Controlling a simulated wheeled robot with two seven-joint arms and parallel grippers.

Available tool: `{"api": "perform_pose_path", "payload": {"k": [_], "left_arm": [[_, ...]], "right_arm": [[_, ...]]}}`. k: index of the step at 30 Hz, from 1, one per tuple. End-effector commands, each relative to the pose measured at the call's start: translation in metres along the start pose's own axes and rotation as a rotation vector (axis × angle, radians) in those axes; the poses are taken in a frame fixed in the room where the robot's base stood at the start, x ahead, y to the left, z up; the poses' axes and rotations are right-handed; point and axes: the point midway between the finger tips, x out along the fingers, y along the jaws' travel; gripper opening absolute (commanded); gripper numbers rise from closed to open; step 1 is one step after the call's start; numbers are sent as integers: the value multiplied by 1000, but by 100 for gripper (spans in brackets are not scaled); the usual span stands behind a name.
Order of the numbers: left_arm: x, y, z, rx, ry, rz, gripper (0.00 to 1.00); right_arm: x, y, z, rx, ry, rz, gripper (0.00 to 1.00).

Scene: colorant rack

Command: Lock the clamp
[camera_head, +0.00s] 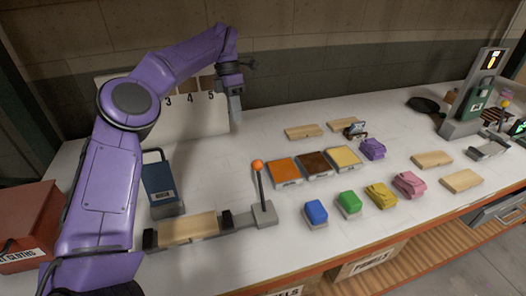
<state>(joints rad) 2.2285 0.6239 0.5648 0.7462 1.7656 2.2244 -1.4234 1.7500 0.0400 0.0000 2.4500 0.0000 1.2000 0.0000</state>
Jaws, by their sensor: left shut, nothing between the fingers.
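The clamp (264,214) stands near the front edge of the workbench, left of centre. Its dark lever with an orange ball knob (257,165) stands nearly upright. A pale wooden block (188,228) lies between the clamp's two dark end jaws. My left gripper (236,112) is shut and empty. It points down near the numbered board, behind and above the lever knob, apart from it. My right gripper is not in view.
A blue container (161,186) stands behind the wooden block. Orange, brown and tan trays (314,163) lie right of the lever. Several coloured blocks (349,203) sit along the front. A red box (27,228) is at far left. Bare tabletop (225,165) lies behind the clamp.

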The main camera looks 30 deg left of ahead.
Motion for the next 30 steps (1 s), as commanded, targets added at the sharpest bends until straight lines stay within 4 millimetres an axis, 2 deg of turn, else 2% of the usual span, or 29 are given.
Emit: {"api": "perform_pose_path", "payload": {"k": [1, 4, 8, 17, 22, 30], "left_arm": [[-2, -10, -4, -40, 0, -67, 0], [-4, -24, -10, -95, 9, -154, 0], [-6, -28, -15, -121, 16, -183, 0], [-1, -29, -13, -116, 20, -181, 0], [26, -33, -13, -111, 19, -183, 0], [80, -45, -13, -113, 21, -182, 0]], "right_arm": [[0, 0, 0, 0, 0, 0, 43], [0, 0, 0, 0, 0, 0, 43], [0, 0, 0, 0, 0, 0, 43], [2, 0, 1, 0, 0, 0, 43], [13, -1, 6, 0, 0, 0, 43], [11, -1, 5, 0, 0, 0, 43]]}}
